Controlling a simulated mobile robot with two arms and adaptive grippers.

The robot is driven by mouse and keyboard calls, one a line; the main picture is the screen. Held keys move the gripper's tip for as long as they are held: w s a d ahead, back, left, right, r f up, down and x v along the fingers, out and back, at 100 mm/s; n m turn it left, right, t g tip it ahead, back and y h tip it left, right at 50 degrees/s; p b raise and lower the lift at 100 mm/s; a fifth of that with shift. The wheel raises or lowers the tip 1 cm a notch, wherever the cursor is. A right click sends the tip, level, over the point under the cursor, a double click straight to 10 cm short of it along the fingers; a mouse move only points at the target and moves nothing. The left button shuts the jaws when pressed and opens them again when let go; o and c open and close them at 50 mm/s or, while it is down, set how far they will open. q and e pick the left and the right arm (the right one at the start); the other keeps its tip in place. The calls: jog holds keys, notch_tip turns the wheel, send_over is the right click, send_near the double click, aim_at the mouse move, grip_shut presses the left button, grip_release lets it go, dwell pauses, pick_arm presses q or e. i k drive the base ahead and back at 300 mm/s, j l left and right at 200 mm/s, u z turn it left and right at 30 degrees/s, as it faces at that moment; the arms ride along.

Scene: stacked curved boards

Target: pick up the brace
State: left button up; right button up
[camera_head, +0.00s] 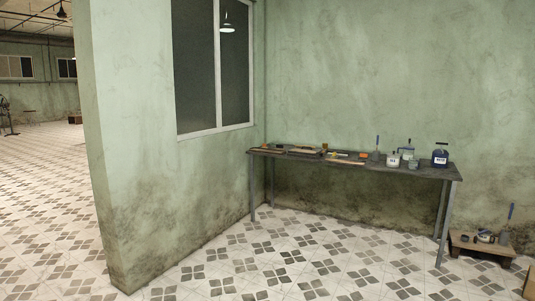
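No thing in view can be clearly told as the brace. A long dark table (430,172) stands against the back green wall. Thin flat boards or pieces (345,163) lie on its left and middle parts, some with small orange items near them. They are too small to tell apart, and a brace among them cannot be made out. Neither of my grippers is in view.
Jars and a bottle, with a dark blue container (440,157), stand on the table's right half. A low wooden stand (465,244) with tools is at right. A box edge (531,282) shows lower right. A wall end (105,150) juts out left. Tiled floor before the table is clear.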

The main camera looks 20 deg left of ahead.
aim_at(344, 162)
jog(key=i+z, duration=0.1)
jog(key=i, duration=3.95)
